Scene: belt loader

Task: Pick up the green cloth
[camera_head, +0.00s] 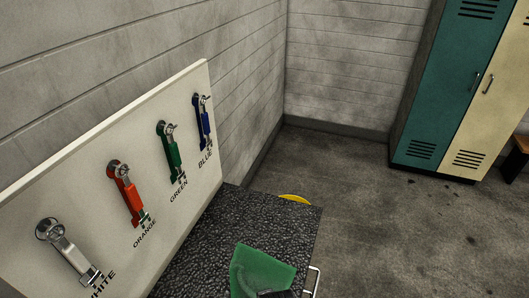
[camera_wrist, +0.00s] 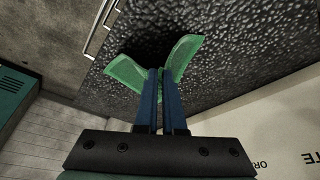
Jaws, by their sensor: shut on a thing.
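The green cloth (camera_wrist: 182,57) is pinched between the two blue fingers of my gripper (camera_wrist: 159,75) in the wrist view. Its two sides flare out beyond the fingertips. The cloth also shows at the bottom of the head view (camera_head: 265,270), over the dark textured top (camera_head: 255,218). A dark part at its lower edge may be my gripper. In the wrist view a dark shadow lies on the surface behind the cloth. I cannot tell whether the cloth still touches the top.
A metal handle (camera_head: 313,282) is on the top's right side. A yellow object (camera_head: 295,198) shows behind it. Lockers (camera_head: 437,85) stand at the back right; the floor between is clear.

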